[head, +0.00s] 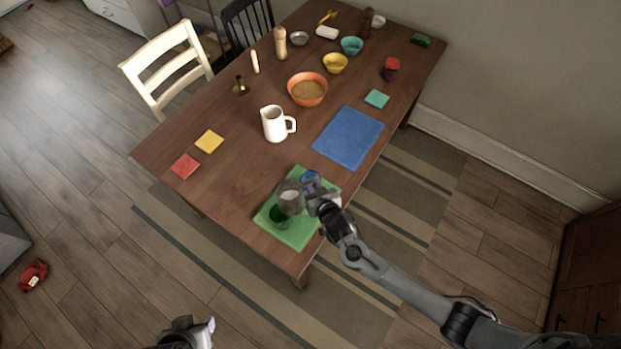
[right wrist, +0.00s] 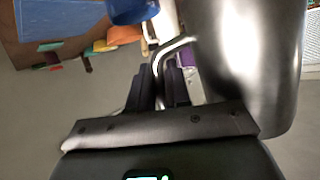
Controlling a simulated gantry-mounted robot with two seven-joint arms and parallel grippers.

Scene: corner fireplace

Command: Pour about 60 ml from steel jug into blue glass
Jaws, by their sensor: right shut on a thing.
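The steel jug (head: 289,198) is over the green mat (head: 296,239) at the table's near corner; its pale contents or inside show at the top. My right gripper (head: 316,197) is shut on its handle, at its right side. In the right wrist view the jug (right wrist: 250,60) fills the right side, with the handle (right wrist: 172,46) between my fingers (right wrist: 157,85). The blue glass (head: 310,177) is just behind the jug, partly hidden by my gripper; it also shows in the right wrist view (right wrist: 132,10). My left gripper (head: 190,333) is at the bottom edge, its jaws unclear.
A white pitcher (head: 274,124), blue mat (head: 348,138) and orange bowl (head: 307,90) are farther back. Yellow (head: 209,141) and red (head: 185,166) squares lie left. Wood between them and the green mat is bare.

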